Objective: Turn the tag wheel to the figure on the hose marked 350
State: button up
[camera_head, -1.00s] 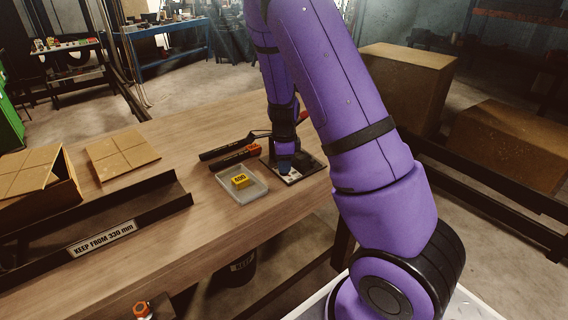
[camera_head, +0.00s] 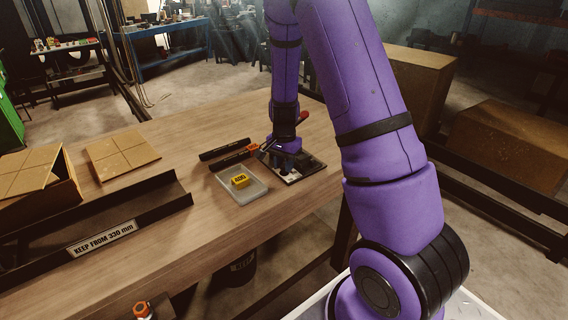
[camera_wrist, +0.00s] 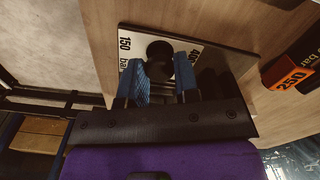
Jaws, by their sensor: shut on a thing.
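The tag wheel, a round black knob (camera_wrist: 159,60), stands on a plate with a white dial card (camera_wrist: 190,44) in the wrist view. The card's figures 150 and, partly hidden, what looks like 400 show on either side of the knob. My gripper (camera_wrist: 160,72) is shut on the knob, a blue finger on each side. Any pointer mark is not visible. In the head view my gripper (camera_head: 285,162) is low over the plate (camera_head: 308,169). An orange tag (camera_wrist: 291,79) lies beside the plate; its figure reads like 250 or 350. It also shows in the head view (camera_head: 253,148).
A clear tray (camera_head: 255,190) holding a yellow tag (camera_head: 240,181) lies left of the plate. Dark bars (camera_head: 226,149) lie behind it. A red-ended lever (camera_head: 303,117) rises near my gripper. A black trough (camera_head: 150,203) labelled KEEP FROM 330 mm stands at the left.

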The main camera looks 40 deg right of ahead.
jog(key=n, duration=0.5)
jog(key=shift+n, duration=2.5)
jog(key=o, duration=0.9)
jog(key=shift+r, duration=0.1)
notch_tip(320, 180, up, 11)
jog(key=shift+f, duration=0.2)
